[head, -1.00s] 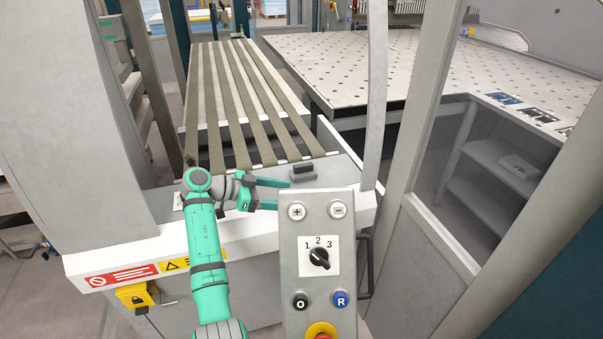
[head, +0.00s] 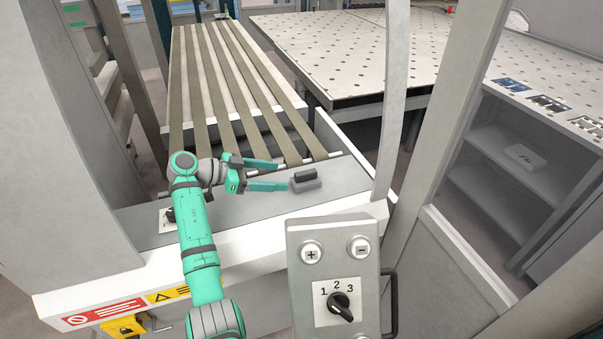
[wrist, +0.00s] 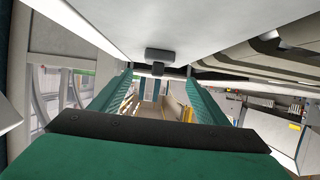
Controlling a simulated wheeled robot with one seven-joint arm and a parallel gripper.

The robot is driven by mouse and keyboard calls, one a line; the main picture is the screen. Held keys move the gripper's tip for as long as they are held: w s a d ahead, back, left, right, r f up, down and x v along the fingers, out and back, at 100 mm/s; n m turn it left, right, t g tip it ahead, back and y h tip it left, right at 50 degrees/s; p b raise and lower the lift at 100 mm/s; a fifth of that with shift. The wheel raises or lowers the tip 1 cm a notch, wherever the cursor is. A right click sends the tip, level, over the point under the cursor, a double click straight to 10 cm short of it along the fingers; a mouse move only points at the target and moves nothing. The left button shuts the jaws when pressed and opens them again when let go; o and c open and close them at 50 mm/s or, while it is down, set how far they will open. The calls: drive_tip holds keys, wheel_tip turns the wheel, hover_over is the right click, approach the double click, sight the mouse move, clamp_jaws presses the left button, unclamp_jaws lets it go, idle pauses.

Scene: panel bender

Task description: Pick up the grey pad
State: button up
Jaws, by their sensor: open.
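The grey pad (head: 308,184) lies on the grey ledge at the near end of the belt table, with a darker block on its top. My gripper (head: 282,175) is open and empty, just left of the pad, its fingers pointing toward it. The near fingertip looks close to the pad's left end; I cannot tell if it touches. In the wrist view the surface is at the top. The pad (wrist: 159,53) shows there beyond the open fingers of my gripper (wrist: 159,77), roughly centred between the tips.
A control box (head: 336,262) with buttons and a rotary knob stands in front, right of my arm. A narrow upright post (head: 392,100) rises right of the pad. The belt table (head: 222,80) stretches away behind. A black selector (head: 170,214) sits on the ledge at left.

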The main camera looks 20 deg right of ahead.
sight(306, 177)
drive_tip(key=x, duration=0.4)
drive_tip(key=s+x, duration=0.1)
drive_tip(key=x, duration=0.1)
drive_tip(key=shift+d+r, duration=0.1)
drive_tip(key=shift+r, duration=0.15)
drive_tip(key=shift+w+x, duration=0.15)
drive_tip(key=shift+x, duration=1.15)
drive_tip(key=shift+w+x, duration=0.2)
drive_tip(key=shift+x, duration=1.05)
drive_tip(key=shift+r, duration=0.1)
drive_tip(key=c, duration=1.2)
drive_tip(key=shift+c, duration=0.2)
